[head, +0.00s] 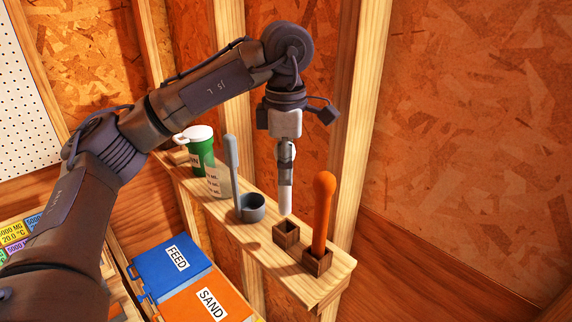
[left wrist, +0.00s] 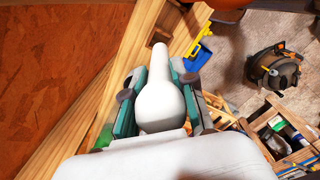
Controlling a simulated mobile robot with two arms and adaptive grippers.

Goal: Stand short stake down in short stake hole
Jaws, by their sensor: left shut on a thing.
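The short stake is white, with a rounded knob and a narrower shaft. In the head view its shaft (head: 285,200) hangs upright, point down, from my left gripper (head: 286,160). In the left wrist view the stake (left wrist: 160,105) sits between the two teal finger pads of my left gripper (left wrist: 158,100), which is shut on it. The short stake hole is a small square wooden socket (head: 286,236) on the shelf, with an empty dark opening. The stake's lower end appears just above this opening, apart from it; exact depth alignment cannot be told. My right gripper is not in view.
An orange stake (head: 323,215) stands in a second wooden socket (head: 317,264), close at the right. A grey cup (head: 251,208), a clear container (head: 217,182) and a green container (head: 203,152) stand on the wooden shelf (head: 262,252). A wall stud rises behind.

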